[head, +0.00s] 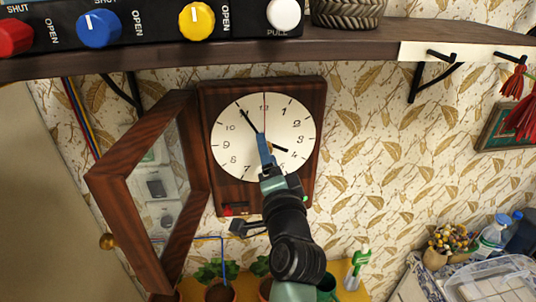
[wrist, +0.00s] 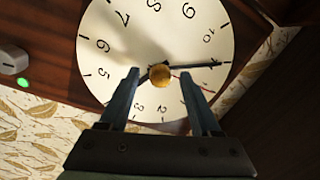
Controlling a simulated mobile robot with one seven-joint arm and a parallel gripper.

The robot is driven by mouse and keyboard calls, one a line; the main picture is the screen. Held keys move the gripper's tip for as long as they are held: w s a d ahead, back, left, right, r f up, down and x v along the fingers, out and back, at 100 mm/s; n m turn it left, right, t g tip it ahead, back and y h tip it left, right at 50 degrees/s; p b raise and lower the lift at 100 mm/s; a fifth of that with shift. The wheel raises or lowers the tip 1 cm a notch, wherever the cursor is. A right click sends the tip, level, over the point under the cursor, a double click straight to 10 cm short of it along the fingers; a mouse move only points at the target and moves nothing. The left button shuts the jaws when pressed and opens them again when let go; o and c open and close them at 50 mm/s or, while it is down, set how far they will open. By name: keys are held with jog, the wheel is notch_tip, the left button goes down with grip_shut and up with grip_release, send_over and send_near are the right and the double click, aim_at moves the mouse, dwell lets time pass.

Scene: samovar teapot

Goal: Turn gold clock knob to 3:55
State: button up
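The wall clock (head: 228,150) has a white face in a dark wooden case, with its glass door (head: 150,185) swung open to the left. In the head view the long black hand (head: 248,117) points at about 11 and the short hand (head: 281,149) points near 4. A thin red hand points at 12. The gold knob (wrist: 160,75) sits at the centre of the face, seen in the wrist view. My gripper (wrist: 160,74) is open, one finger on each side of the knob with a gap showing on both sides. In the head view my gripper (head: 265,152) hides the knob.
A shelf (head: 350,38) runs above the clock, with a panel of coloured knobs (head: 140,24) on it. The open door stands close to the left of my arm. Potted plants (head: 218,290) are below. The papered wall to the right of the clock is mostly free.

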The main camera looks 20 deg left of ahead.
jog(key=r+b+v, duration=0.1)
jog(key=b+v, duration=0.3)
jog(key=v, duration=0.9)
jog(key=shift+f+b, duration=0.3)
jog(key=shift+f, duration=0.2)
